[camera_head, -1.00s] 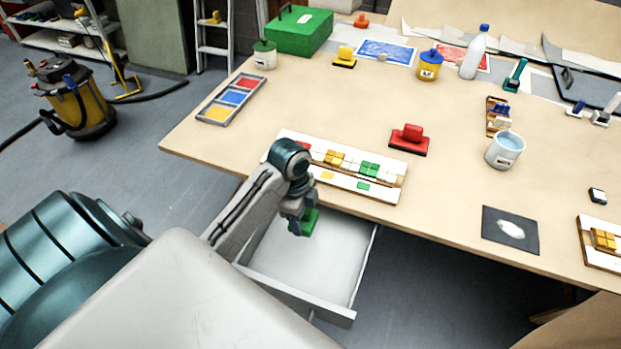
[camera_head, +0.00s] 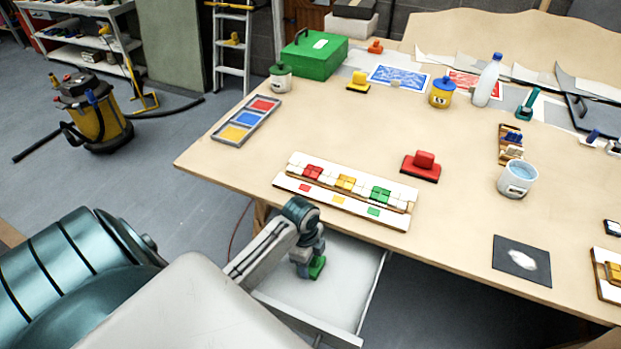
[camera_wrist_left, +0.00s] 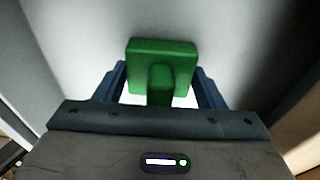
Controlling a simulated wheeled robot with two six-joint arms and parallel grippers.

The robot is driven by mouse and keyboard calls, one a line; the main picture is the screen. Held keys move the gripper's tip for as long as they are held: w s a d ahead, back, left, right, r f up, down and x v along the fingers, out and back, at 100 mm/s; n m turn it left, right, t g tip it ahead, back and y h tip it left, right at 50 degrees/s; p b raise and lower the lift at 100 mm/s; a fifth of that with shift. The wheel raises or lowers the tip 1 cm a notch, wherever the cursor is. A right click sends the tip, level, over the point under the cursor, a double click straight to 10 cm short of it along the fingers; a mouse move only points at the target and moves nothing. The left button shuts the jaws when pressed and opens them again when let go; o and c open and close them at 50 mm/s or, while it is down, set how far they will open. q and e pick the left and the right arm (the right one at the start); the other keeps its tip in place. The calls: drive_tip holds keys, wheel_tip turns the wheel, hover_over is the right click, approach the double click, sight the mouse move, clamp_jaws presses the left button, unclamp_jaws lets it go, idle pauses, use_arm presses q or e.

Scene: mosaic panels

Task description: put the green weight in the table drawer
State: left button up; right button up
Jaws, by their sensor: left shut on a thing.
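The green weight (camera_head: 318,267) is inside the open table drawer (camera_head: 345,290), low over its white floor; I cannot tell whether it touches the floor. My left gripper (camera_head: 308,268) is shut on it. In the left wrist view, the green weight (camera_wrist_left: 163,62) shows a square base and a narrow grip, with the blue fingers of my left gripper (camera_wrist_left: 160,88) on either side. The pale drawer floor (camera_wrist_left: 225,50) lies behind it. My right gripper is not in view.
The table (camera_head: 450,215) overhangs the back of the drawer. A mosaic panel (camera_head: 405,221) lies near the table edge just above it. A red weight (camera_head: 424,167), a white mug (camera_head: 517,180) and a dark card (camera_head: 521,260) stand or lie farther right. The drawer around the weight looks empty.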

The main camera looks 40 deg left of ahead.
use_arm(q)
drive_tip(key=o, duration=1.5)
drive_tip(key=shift+f, duration=0.1)
drive_tip(key=r, duration=0.3)
drive_tip(key=a+r+b, duration=0.1)
drive_tip(key=r, duration=0.2)
drive_tip(key=r+b, duration=0.1)
drive_tip(key=r, duration=0.2)
drive_tip(key=shift+a+r, duration=0.15)
drive_tip(key=shift+r, duration=0.25)
drive_tip(key=shift+s+r+p, duration=0.1)
drive_tip(key=shift+r+p, duration=0.45)
drive_tip(key=shift+r, duration=0.25)
drive_tip(key=shift+s+a+r, duration=0.1)
drive_tip(key=shift+r, duration=0.3)
